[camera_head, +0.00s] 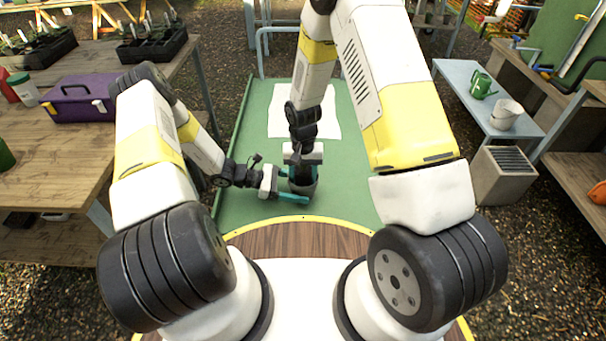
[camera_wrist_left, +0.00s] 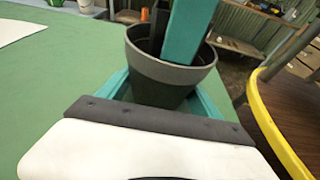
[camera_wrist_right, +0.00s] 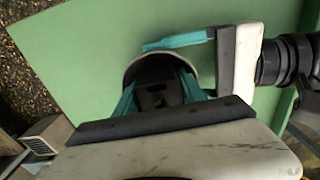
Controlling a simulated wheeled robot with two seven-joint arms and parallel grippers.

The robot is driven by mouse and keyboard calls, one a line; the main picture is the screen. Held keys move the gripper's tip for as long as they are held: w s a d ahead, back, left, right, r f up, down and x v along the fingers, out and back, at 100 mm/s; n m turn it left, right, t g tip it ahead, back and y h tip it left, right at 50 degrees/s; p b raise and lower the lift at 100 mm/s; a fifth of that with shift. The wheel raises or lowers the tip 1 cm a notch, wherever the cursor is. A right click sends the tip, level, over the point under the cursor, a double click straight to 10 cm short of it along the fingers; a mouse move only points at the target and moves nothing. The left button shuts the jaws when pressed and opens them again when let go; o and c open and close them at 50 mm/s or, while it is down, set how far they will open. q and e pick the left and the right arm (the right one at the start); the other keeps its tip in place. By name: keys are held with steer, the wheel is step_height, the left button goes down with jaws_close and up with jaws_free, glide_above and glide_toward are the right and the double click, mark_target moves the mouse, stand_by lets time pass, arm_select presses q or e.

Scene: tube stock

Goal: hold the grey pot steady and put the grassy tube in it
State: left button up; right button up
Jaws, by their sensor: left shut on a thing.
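The grey pot (camera_head: 303,188) stands upright on the green table, and its grey rim and darker body show in the left wrist view (camera_wrist_left: 168,77). My left gripper (camera_head: 292,185) is shut on the pot, with a teal finger along each side. My right gripper (camera_head: 302,168) points down from above, and a teal finger reaches into the pot's mouth in the left wrist view (camera_wrist_left: 188,32). In the right wrist view a dark slotted shape lies between its fingers (camera_wrist_right: 157,95). I cannot tell whether this is the tube. No grass is visible there.
A white sheet (camera_head: 318,121) lies on the green table (camera_head: 246,148) beyond the pot. A wooden bench with a purple toolbox (camera_head: 82,98) is at left. A blue-grey bench at right holds a green watering can (camera_head: 481,85) and a pale bucket (camera_head: 506,115).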

steer(key=shift+o, duration=1.1)
arm_select(q)
steer(key=shift+c, duration=1.1)
arm_select(e)
step_height(320, 180, up, 12)
steer(key=shift+r, duration=0.1)
arm_select(q)
steer(key=o, duration=1.1)
steer(key=shift+c, duration=0.2)
steer(key=v, duration=1.2)
steer(key=shift+r, duration=0.1)
